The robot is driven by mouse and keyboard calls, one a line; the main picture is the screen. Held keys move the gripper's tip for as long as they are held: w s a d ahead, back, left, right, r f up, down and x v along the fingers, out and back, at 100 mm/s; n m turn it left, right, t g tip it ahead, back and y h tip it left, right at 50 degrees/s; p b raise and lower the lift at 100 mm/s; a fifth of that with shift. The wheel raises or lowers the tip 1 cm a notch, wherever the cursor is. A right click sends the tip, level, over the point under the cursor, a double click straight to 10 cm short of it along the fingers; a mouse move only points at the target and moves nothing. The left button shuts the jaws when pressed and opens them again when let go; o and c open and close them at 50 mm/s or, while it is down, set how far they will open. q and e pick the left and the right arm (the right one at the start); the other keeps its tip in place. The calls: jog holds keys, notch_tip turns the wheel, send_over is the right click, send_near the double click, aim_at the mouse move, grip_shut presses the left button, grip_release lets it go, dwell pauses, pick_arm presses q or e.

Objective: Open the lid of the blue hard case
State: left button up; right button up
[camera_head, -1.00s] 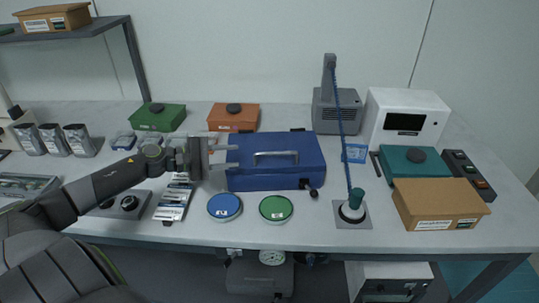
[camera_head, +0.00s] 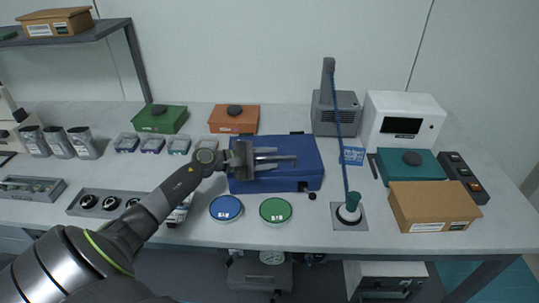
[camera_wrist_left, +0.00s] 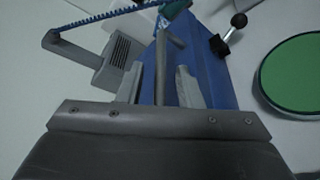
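The blue hard case (camera_head: 300,180) stands shut on the table, with a grey bar handle (camera_head: 288,159) on its lid. My left gripper (camera_head: 268,158) is over the lid, coming from the left. Its fingers are apart, one on each side of the handle. In the left wrist view the handle (camera_wrist_left: 161,70) runs between the two fingers (camera_wrist_left: 158,88), with a visible gap to each. The case's blue surface (camera_wrist_left: 212,75) shows behind them. A black knob (camera_head: 312,197) is at the case's front right. My right gripper is not in view.
A blue disc (camera_head: 226,208) and a green disc (camera_head: 275,210) lie in front of the case. An orange box (camera_head: 234,122) stands behind it. A grey device (camera_head: 325,115) with a blue cable stands at the back right. A cardboard box (camera_head: 430,203) is farther right.

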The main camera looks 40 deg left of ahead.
pick_arm(q)
jog(key=shift+w+d, duration=0.15)
grip_shut()
dwell(0.4)
